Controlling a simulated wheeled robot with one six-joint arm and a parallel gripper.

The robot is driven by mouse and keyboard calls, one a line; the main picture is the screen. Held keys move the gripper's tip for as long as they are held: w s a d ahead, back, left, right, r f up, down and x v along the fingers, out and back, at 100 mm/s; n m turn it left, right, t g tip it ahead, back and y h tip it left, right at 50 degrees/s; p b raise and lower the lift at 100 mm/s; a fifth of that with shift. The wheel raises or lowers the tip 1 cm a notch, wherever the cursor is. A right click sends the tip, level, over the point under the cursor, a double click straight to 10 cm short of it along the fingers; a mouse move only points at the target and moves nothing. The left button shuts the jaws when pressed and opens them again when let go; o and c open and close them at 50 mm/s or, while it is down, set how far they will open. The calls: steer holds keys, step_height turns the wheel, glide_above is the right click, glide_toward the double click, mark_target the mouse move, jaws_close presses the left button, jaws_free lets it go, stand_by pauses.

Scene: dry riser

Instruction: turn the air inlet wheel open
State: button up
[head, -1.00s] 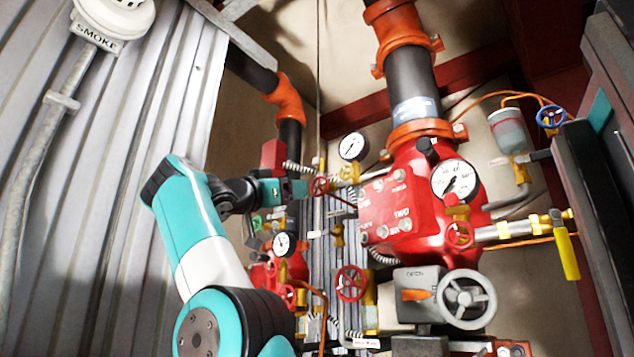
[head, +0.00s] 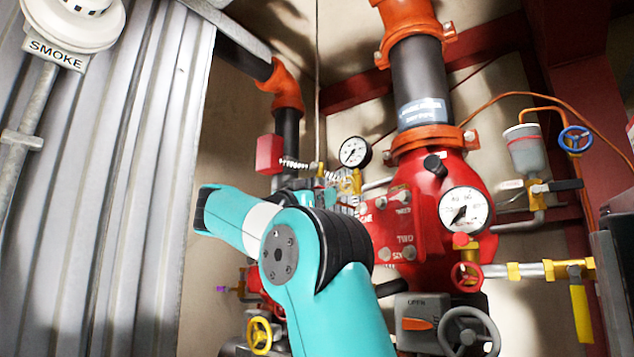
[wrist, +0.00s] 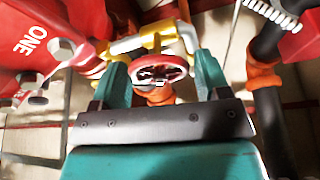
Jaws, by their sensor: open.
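In the wrist view a red handwheel (wrist: 160,69) with a pale hub sits on a yellow brass valve (wrist: 166,38). My gripper (wrist: 162,75) is open, with one teal finger on each side of this wheel. The wheel appears between the fingertips or just beyond them; I cannot tell whether they touch it. No label shows that this is the air inlet wheel. In the head view my arm hides this wheel and most of my gripper; part of a yellow valve (head: 350,182) shows beside it.
The red valve body (head: 425,205) and its gauge (head: 465,211) stand to the right of my arm. A corrugated metal wall (head: 120,200) fills the left.

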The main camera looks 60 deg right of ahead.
steer(key=shift+d, duration=0.25)
steer(key=c, duration=0.6)
steer(key=shift+c, duration=0.2)
steer(key=shift+n, duration=0.3)
